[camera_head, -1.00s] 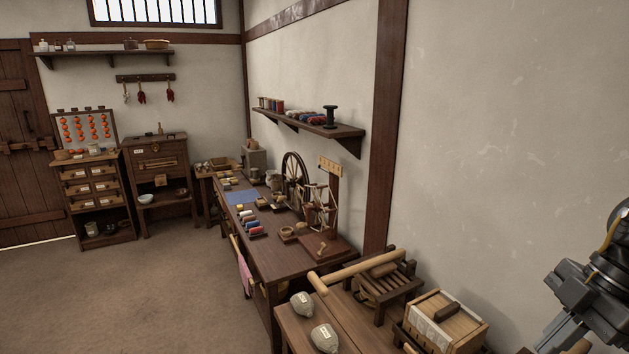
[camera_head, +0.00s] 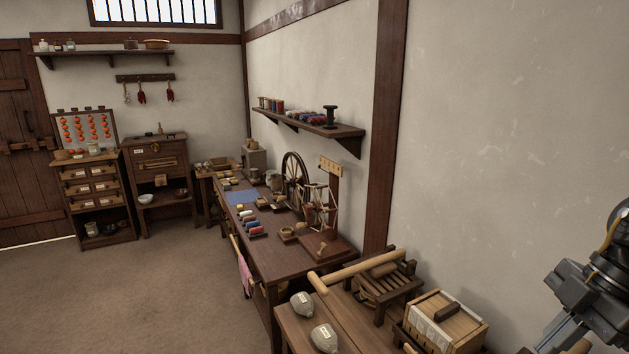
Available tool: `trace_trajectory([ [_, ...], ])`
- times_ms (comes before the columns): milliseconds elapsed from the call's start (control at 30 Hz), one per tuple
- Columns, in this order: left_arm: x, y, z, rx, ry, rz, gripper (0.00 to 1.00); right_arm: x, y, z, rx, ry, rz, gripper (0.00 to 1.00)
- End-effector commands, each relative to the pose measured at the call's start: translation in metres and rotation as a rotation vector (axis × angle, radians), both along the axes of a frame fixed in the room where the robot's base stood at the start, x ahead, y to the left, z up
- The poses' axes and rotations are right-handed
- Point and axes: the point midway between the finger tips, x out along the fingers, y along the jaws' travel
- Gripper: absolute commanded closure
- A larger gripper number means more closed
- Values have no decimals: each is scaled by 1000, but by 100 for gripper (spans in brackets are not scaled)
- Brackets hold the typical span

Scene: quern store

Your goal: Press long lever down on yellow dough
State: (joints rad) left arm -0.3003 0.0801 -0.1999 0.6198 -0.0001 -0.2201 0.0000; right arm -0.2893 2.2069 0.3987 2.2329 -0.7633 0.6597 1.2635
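A long pale wooden lever (camera_head: 363,264) lies over a dark slatted wooden frame (camera_head: 386,291) on the near table, with its handle end toward the left. A short round wooden piece (camera_head: 384,270) sits beside the lever on the frame. I cannot make out any yellow dough. My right gripper (camera_head: 562,338) is at the lower right edge, to the right of the lever and apart from it; its fingertips are not clear, so I cannot tell its opening. My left gripper is not in view.
A lidded wooden box with pale cloth (camera_head: 447,322) stands right of the frame. Two grey labelled weights (camera_head: 324,338) sit on the table's front left. A long workbench (camera_head: 283,262) with a spinning wheel (camera_head: 294,178) runs behind. The floor (camera_head: 150,295) at left is clear.

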Motion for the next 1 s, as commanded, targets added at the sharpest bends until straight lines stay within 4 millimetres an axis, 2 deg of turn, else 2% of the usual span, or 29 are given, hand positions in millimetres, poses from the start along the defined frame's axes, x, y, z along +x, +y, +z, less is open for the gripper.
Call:
trace_trajectory([
  [367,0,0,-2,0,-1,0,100,0,0,-2,0,0,0,100],
  [1000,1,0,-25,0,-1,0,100,0,0,-28,-1,1,-1,100],
])
